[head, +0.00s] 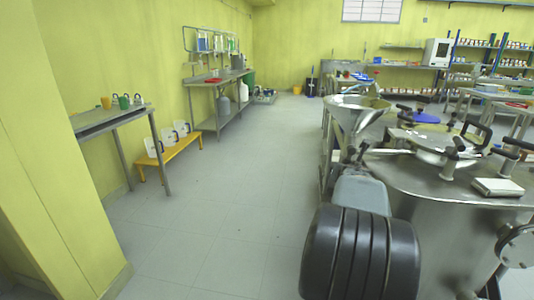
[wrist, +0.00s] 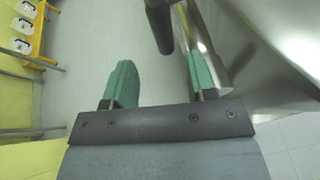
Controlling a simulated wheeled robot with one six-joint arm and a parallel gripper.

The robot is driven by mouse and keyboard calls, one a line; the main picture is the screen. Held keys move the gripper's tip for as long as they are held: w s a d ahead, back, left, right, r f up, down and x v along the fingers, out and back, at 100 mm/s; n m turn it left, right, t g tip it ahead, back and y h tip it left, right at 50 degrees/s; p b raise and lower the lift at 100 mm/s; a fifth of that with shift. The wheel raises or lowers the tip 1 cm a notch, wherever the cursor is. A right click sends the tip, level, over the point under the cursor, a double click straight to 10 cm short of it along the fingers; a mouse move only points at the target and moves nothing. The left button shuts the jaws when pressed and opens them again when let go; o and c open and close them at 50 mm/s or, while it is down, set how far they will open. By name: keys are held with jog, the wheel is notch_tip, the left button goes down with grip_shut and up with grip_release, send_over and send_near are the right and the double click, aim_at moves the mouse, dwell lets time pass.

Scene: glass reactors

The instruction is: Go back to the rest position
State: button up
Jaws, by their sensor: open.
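My gripper (wrist: 160,80) shows in the wrist view, with two green fingers spread wide apart and no object held between them. Pale floor tiles show beyond the fingers, and a dark rounded part and a shiny steel surface show close to the right finger. In the head view my dark ribbed arm part and grey link stand at the lower middle, beside the steel reactor (head: 440,200). The gripper's fingers are not visible in the head view.
A yellow bench (head: 170,153) with white containers and a grey table (head: 100,118) stand along the left wall. The tiled aisle (head: 235,190) between is clear.

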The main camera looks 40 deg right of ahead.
jog(key=shift+r, duration=0.1)
jog(key=w+a+r+m+g+y+p, duration=0.1)
jog(key=w+a+r+m+p, duration=0.1)
jog(key=a+r+m+p, duration=0.7)
jog(key=w+a+r+m+y+p, duration=0.15)
jog(key=a+r+m+p, duration=0.3)
jog(key=a+p, duration=0.45)
jog(key=s+a+r+m+g+y+p, duration=0.1)
jog(key=s+a+m+y+p, duration=0.1)
jog(key=a, duration=0.6)
jog(key=s+a+r+m+g+y+p, duration=0.1)
jog(key=s+a+r+m+y+p, duration=0.1)
jog(key=a, duration=0.7)
jog(key=s+a+r+m+g+y+p, duration=0.2)
jog(key=s+a+m+y+p, duration=0.2)
jog(key=s+a+m+p, duration=0.1)
jog(key=a+m+p, duration=0.1)
jog(key=a+p, duration=0.1)
jog(key=a, duration=0.1)
jog(key=shift+s+a+m, duration=0.35)
dwell(2.8)
